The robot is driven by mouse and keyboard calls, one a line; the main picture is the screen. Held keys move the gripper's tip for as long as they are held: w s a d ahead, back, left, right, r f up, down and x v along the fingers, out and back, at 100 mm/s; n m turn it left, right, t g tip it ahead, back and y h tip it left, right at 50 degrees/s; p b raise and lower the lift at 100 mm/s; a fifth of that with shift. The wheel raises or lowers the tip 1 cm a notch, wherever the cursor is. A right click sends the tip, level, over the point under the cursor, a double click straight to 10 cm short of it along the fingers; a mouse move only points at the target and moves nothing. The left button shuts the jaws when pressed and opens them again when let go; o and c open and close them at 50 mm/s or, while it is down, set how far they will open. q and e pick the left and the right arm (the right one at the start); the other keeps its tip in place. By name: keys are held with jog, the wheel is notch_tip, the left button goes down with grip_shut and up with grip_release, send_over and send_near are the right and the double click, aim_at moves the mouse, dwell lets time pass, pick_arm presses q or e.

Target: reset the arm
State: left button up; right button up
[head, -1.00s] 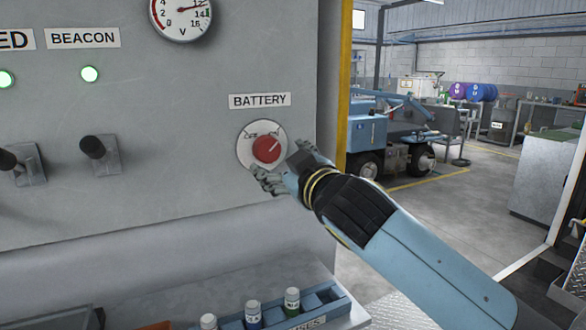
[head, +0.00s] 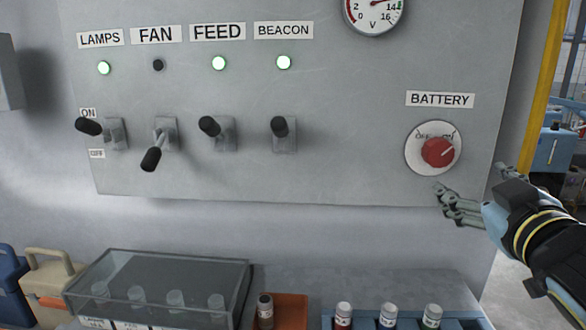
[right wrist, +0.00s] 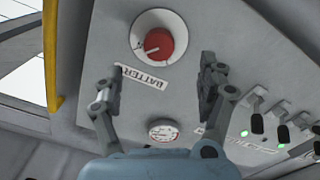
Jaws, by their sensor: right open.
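My right gripper (head: 470,190) is open and empty, just below and to the right of the red battery knob (head: 438,152) in the head view. The knob sits on a round white plate (head: 415,158) on the grey panel (head: 340,120), with its white mark toward the upper right. In the right wrist view the knob (right wrist: 157,43) lies beyond the spread fingers (right wrist: 157,90), and nothing is between them. The gripper is apart from the knob. My left gripper is not in view.
Switches for lamps (head: 115,133), fan (head: 165,132), feed (head: 222,133) and beacon (head: 283,135) line the panel. The fan lever points down and its lamp (head: 158,65) is dark; the other lamps are green. Below are a clear-lidded box (head: 150,265) and a blue rack (head: 460,323) with bottles.

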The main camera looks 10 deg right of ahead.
jog(key=s+a+f+m+g+y, duration=0.1)
jog(key=s+a+f+g+y, duration=0.15)
jog(key=s+f+g, duration=0.75)
jog(key=s+a+f+m+g+y, duration=0.1)
jog(key=s+a+f+g, duration=0.25)
jog(key=s+f, duration=0.75)
jog(key=s+d+f+g+b, duration=0.1)
jog(key=s+f+b, duration=0.1)
jog(key=f, duration=1.1)
jog(key=s+d+f+b, duration=0.1)
jog(key=s+f+b, duration=0.1)
jog(key=f, duration=1.1)
jog(key=s+d+f+g+b, duration=0.1)
jog(key=s+f+b, duration=0.2)
jog(key=s+f, duration=1.5)
notch_tip(320, 180, down, 4)
jog(key=shift+s+g+b, duration=0.3)
jog(key=shift+g+b, duration=0.05)
jog(key=shift+d, duration=0.1)
